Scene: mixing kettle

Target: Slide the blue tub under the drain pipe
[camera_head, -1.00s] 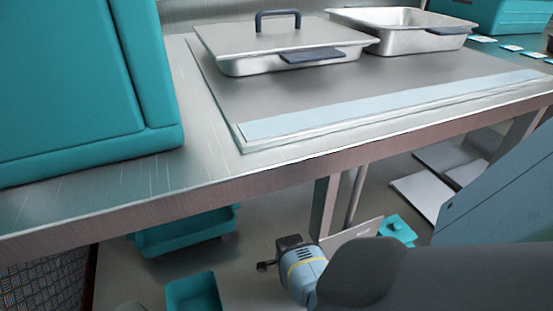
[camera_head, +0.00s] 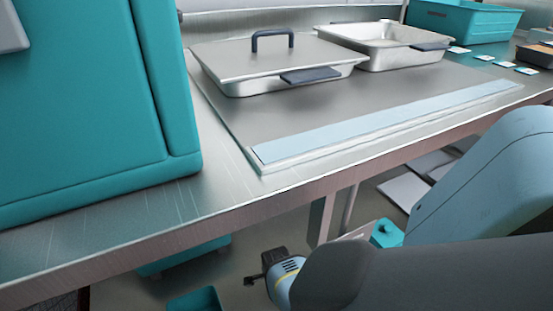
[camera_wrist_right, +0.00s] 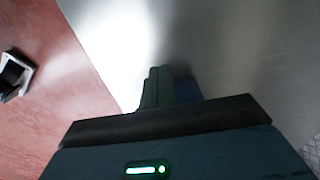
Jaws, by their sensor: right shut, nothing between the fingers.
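Two teal-blue tubs show under the table in the head view. One (camera_head: 185,260) is partly covered by the table edge. The other (camera_head: 195,300) is cut off by the bottom of the picture. I cannot tell which is the task's tub. I cannot make out a drain pipe for certain. My right gripper (camera_head: 250,281) is low, below the table edge, to the right of the tubs and apart from them in the picture. In the right wrist view its fingers (camera_wrist_right: 160,85) are together and empty, in front of a grey metal-like surface. My left gripper is out of view.
The metal table (camera_head: 120,240) holds a lidded steel pan (camera_head: 275,60), an open pan (camera_head: 385,45) and a large teal box (camera_head: 80,100) at left. A table leg (camera_head: 320,220) stands right of my gripper. A reddish surface (camera_wrist_right: 40,110) fills the wrist view's left.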

